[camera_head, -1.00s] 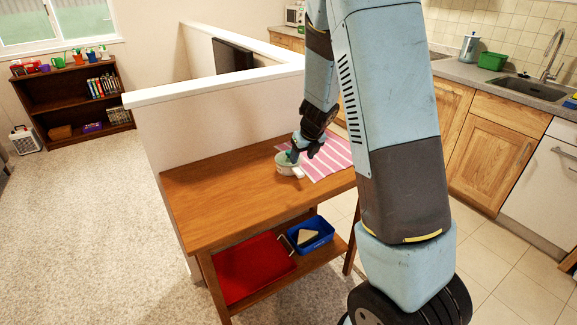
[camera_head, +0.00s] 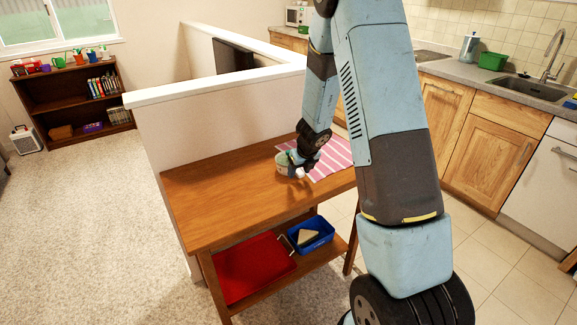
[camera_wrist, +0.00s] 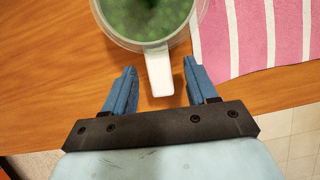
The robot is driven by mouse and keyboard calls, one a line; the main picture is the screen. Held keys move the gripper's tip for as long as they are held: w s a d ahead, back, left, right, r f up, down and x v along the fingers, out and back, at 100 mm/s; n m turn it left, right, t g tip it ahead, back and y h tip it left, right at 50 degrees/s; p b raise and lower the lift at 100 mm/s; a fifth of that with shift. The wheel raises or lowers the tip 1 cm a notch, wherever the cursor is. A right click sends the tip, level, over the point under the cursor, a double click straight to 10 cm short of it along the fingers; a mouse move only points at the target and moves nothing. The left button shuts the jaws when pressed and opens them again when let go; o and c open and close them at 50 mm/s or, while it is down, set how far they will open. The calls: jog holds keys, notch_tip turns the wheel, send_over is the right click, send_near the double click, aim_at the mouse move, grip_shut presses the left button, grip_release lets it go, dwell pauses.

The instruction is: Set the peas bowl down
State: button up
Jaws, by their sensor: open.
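The peas bowl (camera_wrist: 145,48) is a pale bowl of green peas with a white handle (camera_wrist: 159,72) that points toward my gripper. It stands on the wooden table beside the pink striped mat (camera_wrist: 240,30), close to the mat's left edge. In the head view the bowl (camera_head: 283,165) is partly hidden by my gripper (camera_head: 297,168). In the wrist view my gripper (camera_wrist: 159,82) is open, with its blue fingers apart on either side of the handle, and neither finger touches it.
The wooden table (camera_head: 210,200) is bare on its left. A low wall (camera_head: 190,130) stands behind it. The lower shelf holds a red tray (camera_head: 250,270) and a blue box (camera_head: 318,240) with something pale in it. The counter with the sink lies to the right.

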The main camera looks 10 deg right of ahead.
jog(key=shift+x, duration=0.9)
jog(key=shift+c, duration=0.3)
grip_shut()
